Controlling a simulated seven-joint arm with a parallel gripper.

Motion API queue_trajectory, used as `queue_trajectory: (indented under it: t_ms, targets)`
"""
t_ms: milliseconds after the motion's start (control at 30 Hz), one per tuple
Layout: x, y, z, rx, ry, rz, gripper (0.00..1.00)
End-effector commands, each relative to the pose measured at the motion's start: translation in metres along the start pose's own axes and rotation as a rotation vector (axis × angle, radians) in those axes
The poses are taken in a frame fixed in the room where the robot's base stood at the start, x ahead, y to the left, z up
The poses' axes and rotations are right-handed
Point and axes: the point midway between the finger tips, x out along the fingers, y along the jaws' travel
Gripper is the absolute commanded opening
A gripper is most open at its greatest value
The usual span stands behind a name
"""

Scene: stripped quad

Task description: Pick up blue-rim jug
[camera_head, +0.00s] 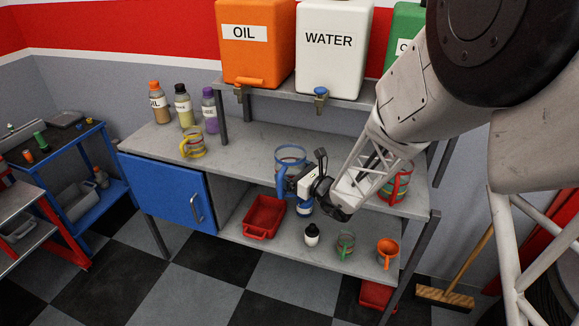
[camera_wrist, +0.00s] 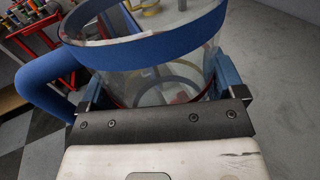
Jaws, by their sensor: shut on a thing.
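The blue-rim jug (camera_head: 291,155) is clear with a blue rim and a blue handle. In the head view it is at the middle of the upper bench shelf, partly hidden by my gripper (camera_head: 292,184). In the wrist view the jug (camera_wrist: 150,45) fills the space between the fingers of my gripper (camera_wrist: 160,92), with its blue handle out to the left. The fingers are shut on the jug's sides. The jug looks upright. I cannot tell whether its base touches the shelf.
The bench's upper shelf (camera_head: 245,155) holds a yellow-handled jug (camera_head: 193,142), several bottles at the left and a red-handled jug (camera_head: 399,186) at the right. A red tray (camera_head: 264,217), a green jug (camera_head: 345,245) and an orange jug (camera_head: 387,252) are below. Tanks stand behind.

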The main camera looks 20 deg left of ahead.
Motion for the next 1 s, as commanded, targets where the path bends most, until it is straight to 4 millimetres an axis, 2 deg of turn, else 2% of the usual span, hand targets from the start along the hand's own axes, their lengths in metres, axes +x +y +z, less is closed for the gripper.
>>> queue_trajectory:
  t_ms: [1000]
  targets:
    - [-0.012,0.002,0.002,-0.001,-0.001,-0.002,0.55]
